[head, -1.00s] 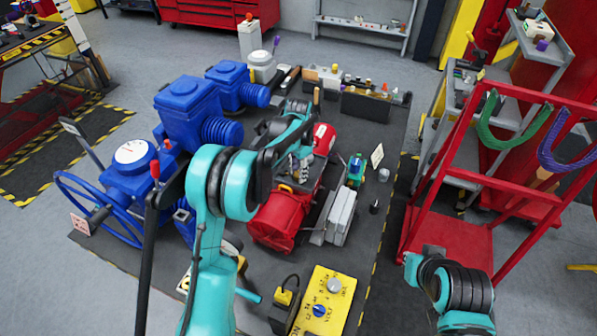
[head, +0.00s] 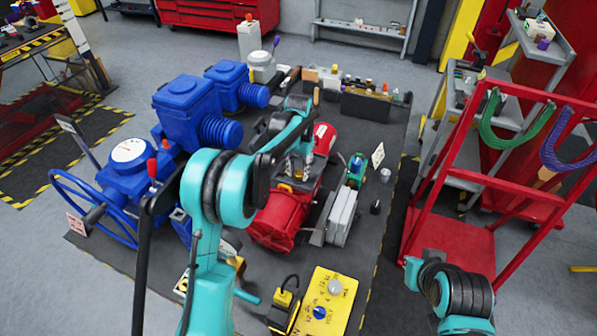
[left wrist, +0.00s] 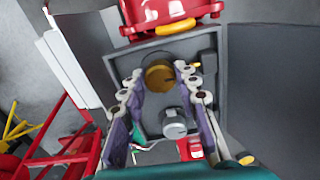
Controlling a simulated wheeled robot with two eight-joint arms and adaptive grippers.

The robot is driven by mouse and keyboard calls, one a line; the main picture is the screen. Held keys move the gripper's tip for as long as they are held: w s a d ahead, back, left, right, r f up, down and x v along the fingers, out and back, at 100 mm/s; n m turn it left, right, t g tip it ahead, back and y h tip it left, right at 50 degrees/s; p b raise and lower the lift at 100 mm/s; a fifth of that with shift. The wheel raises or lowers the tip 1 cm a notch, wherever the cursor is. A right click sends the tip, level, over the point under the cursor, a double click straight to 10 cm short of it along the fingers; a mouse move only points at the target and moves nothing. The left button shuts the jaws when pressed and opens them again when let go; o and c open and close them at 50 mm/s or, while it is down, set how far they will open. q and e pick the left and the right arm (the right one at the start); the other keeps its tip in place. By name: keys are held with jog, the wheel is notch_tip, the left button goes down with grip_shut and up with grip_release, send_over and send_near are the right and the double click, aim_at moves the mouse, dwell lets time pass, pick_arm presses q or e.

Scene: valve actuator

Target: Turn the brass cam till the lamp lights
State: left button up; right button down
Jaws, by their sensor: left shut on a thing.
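The brass cam (left wrist: 160,75) is a round yellow-gold knob on a grey plate (left wrist: 150,122) in the left wrist view. My left gripper (left wrist: 161,80) has one finger on each side of the cam and is shut on it. In the head view my left gripper (head: 298,168) reaches down over the red actuator (head: 278,220), and the cam cannot be made out there. I cannot pick out the lamp with certainty or see it lit. My right gripper is not in view; only part of my right arm shows at the lower right.
A grey knob (left wrist: 173,122) sits close below the cam on the same plate. Blue valve bodies (head: 190,112) and a blue handwheel (head: 92,208) stand at the left. A yellow box with dials (head: 325,300) is in front. A red frame cart (head: 450,250) stands at the right.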

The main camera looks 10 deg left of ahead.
aim_at(298, 173)
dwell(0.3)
pick_arm(q)
jog(key=o, duration=1.2)
jog(key=shift+c, duration=0.2)
notch_tip(298, 173, up, 12)
